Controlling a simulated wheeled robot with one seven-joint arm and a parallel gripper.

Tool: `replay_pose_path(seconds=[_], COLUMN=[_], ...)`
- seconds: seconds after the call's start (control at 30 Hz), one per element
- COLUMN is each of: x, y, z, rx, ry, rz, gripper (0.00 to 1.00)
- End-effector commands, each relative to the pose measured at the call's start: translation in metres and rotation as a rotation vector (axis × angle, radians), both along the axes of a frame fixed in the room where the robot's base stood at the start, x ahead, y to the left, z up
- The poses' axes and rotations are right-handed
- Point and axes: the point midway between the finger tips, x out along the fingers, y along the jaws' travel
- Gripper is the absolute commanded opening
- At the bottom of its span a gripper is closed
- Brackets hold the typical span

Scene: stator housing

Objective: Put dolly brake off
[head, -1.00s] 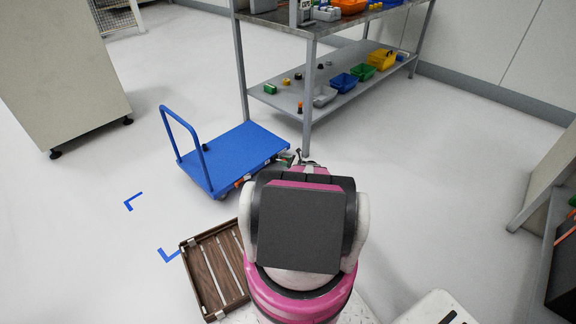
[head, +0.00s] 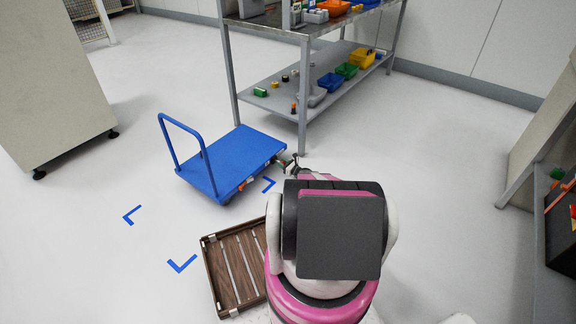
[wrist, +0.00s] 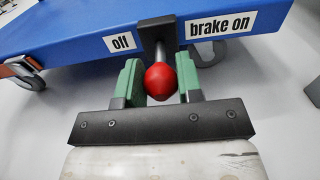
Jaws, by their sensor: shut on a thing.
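The blue dolly (head: 235,158) stands on the floor with its push handle at its left end. In the wrist view the dolly's blue edge (wrist: 70,35) carries an "off" label (wrist: 119,43) on the left and a "brake on" label (wrist: 221,24) on the right. The brake lever's dark stem (wrist: 157,36) stands between the two labels and ends in a red ball knob (wrist: 161,85). My gripper (wrist: 159,75) has its green fingers on both sides of the knob and is shut on it. In the head view my gripper (head: 290,162) is small beside the dolly's right end.
A grey metal shelf (head: 262,98) with coloured bins stands just behind the dolly, one leg close to its right end. A brown slatted tray (head: 207,262) lies left of my arm. Blue corner marks (head: 182,263) are on the floor. The floor left of the dolly is clear.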

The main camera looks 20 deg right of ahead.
Motion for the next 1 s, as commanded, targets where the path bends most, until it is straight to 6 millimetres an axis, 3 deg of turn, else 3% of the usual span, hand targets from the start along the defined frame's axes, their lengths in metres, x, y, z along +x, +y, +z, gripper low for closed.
replay_pose_path(seconds=[0.43,0.47,0.5,0.53,1.0], x=[0.0017,0.0016,0.0015,0.0015,-0.0030], y=[0.0028,0.0027,0.0028,0.0028,0.0011], z=[0.0002,0.0002,0.0002,0.0002,0.0003], rx=[0.001,0.001,0.001,0.001,0.001], ry=[0.000,0.000,0.000,0.000,0.000], rz=[-0.003,-0.003,-0.003,-0.002,0.000], gripper=[0.00,0.40,0.53,0.58,0.58])
